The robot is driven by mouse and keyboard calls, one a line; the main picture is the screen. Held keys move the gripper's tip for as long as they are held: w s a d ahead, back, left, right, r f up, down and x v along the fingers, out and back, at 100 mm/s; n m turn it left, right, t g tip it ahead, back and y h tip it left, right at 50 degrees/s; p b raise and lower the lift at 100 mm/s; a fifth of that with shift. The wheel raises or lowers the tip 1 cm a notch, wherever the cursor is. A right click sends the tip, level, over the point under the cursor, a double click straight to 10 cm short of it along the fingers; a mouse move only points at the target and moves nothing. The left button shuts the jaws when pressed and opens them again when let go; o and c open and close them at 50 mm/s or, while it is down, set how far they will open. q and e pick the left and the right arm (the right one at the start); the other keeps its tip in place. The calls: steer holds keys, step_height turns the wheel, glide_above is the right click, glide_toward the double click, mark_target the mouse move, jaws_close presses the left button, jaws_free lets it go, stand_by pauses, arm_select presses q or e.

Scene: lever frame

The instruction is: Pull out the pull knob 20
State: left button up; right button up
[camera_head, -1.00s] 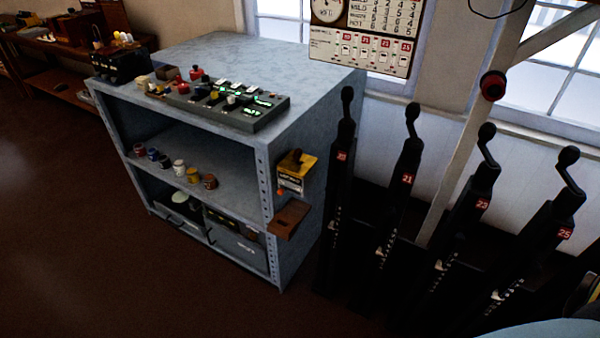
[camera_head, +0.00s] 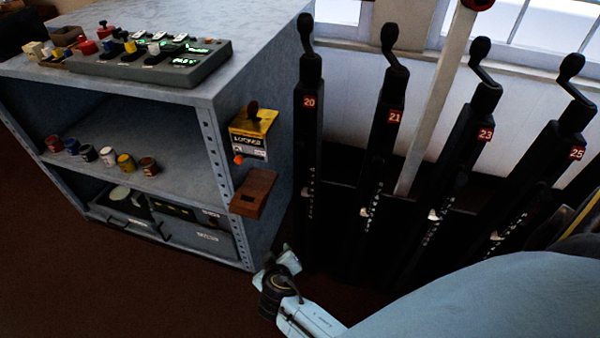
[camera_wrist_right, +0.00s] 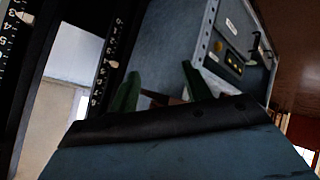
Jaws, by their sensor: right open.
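The lever post labelled 20 (camera_head: 309,110) is a tall, dark upright at the left end of a row of similar posts. A black rounded knob (camera_head: 303,27) tops its bent crank, and a white-marked scale runs down its lower part. I cannot tell which part is the pull knob. My right gripper (camera_head: 285,260) is low, near the cabinet's lower right corner and left of the post's foot, apart from the top knob. In the right wrist view, its two green fingers (camera_wrist_right: 160,90) stand apart with nothing visibly held. My left gripper is out of view.
A grey-blue cabinet (camera_head: 250,60) stands left of the posts, with a yellow box (camera_head: 252,130) and brown bracket (camera_head: 254,192) on its side. Posts 21 (camera_head: 388,130), 23 (camera_head: 478,130) and 25 (camera_head: 568,130) stand to the right. Dark floor lies in front.

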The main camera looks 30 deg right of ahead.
steer(key=w+d+r+m+t+h+b, duration=0.25)
steer(key=w+r+h+b, duration=0.2)
steer(key=r, duration=0.45)
steer(key=m+h+b, duration=0.2)
steer(key=m+h, duration=0.3)
steer(key=m, duration=0.1)
glide_toward(298, 149)
steer(key=shift+y, duration=0.25)
steer(key=x, duration=0.5)
steer(key=b+x, duration=0.1)
steer(key=x, duration=0.5)
steer(key=shift+s+r, duration=0.1)
steer(key=shift+r, duration=0.1)
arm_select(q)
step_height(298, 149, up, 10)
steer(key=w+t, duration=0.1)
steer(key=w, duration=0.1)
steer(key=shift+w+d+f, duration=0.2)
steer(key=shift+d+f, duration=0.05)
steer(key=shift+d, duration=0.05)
arm_select(e)
steer(key=shift+d, duration=0.2)
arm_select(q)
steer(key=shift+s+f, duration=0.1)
arm_select(e)
jaws_close()
